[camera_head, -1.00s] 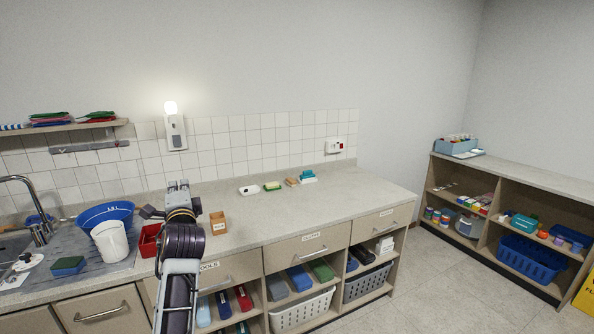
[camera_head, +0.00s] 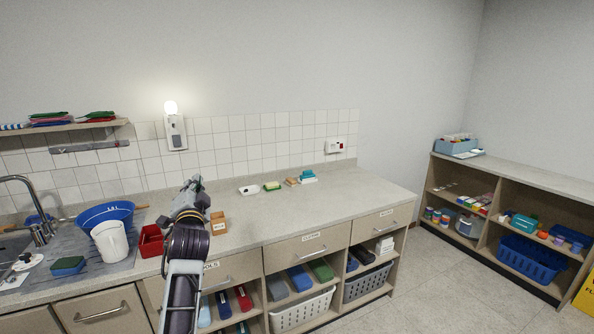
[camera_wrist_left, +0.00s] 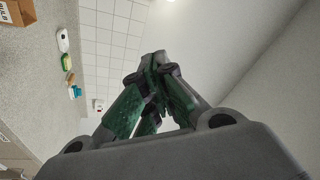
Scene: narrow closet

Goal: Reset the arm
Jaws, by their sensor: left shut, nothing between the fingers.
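My left arm reaches in from the bottom of the head view, over the front of the counter. My left gripper (camera_head: 192,184) is at its far end, above the counter and just left of a small brown box (camera_head: 218,223). In the left wrist view the gripper (camera_wrist_left: 158,72) has its fingers together with nothing between them. It points toward the tiled wall and the plain wall. My right gripper is not in view.
The counter (camera_head: 340,200) is bare on its right half. A red bin (camera_head: 151,240), a white bucket (camera_head: 110,241) and a blue basin (camera_head: 104,214) stand left of my arm. Shelving (camera_head: 500,172) stands at right.

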